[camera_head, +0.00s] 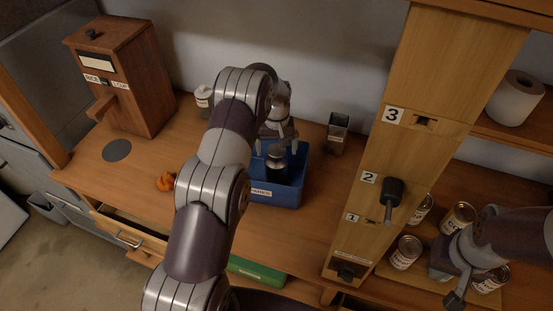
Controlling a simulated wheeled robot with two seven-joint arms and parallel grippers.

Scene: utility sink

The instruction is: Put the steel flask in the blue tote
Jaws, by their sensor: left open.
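The blue tote (286,195) stands on the wooden counter, partly hidden behind my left arm. A dark cylindrical thing with a paler top, apparently the steel flask (276,165), stands upright within the tote's walls. Its base is hidden, so I cannot see what it rests on. My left gripper (277,143) is open just above the flask, pointing down, with its fingers near either side of the flask's top. My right gripper (453,296) is at the lower right by the cans, away from the tote; its jaws are not clear.
A wooden dispenser (125,75) stands at the left, with an orange object (166,182) on the counter. A glass jar (338,132) stands right of the tote. A numbered wooden post (405,110) separates the tote from several cans (405,253). A green object (257,272) lies below the counter edge.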

